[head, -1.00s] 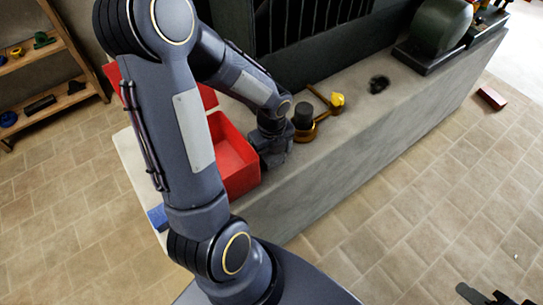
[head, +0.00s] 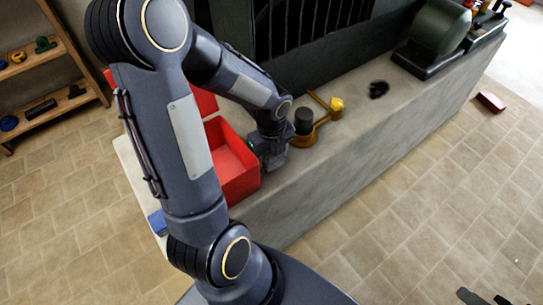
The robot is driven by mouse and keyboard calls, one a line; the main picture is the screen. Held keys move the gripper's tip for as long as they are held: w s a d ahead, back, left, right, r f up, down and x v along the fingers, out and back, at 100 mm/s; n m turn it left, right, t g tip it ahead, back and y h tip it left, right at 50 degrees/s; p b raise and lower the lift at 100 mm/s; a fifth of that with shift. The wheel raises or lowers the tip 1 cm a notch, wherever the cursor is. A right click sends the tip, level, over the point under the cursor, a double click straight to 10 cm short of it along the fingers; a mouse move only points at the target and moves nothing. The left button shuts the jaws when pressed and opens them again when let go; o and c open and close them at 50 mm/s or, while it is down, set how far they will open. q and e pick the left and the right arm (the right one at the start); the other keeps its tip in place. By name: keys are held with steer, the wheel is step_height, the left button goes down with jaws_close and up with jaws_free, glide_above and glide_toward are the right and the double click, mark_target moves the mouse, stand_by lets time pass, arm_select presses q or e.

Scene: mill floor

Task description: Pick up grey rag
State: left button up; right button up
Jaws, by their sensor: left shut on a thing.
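My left gripper (head: 273,161) points down at the worktop beside the red box's right wall. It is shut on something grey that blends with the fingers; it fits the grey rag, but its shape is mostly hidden. No other grey rag shows clearly on the bench. Part of my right gripper (head: 487,297) shows at the bottom right edge, over the floor; its jaws are cut off by the frame.
An open red box (head: 236,160) stands left of the gripper. Right of it are a dark cylinder on an amber piece (head: 312,135), a yellow-tipped tool (head: 335,104) and a black crumpled lump (head: 378,89). A green machine (head: 437,37) stands at the bench's far end.

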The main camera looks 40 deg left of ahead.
mark_target(272, 155)
arm_select(q)
step_height(272, 155, up, 17)
steer(key=p, duration=0.3)
steer(key=shift+f, duration=0.2)
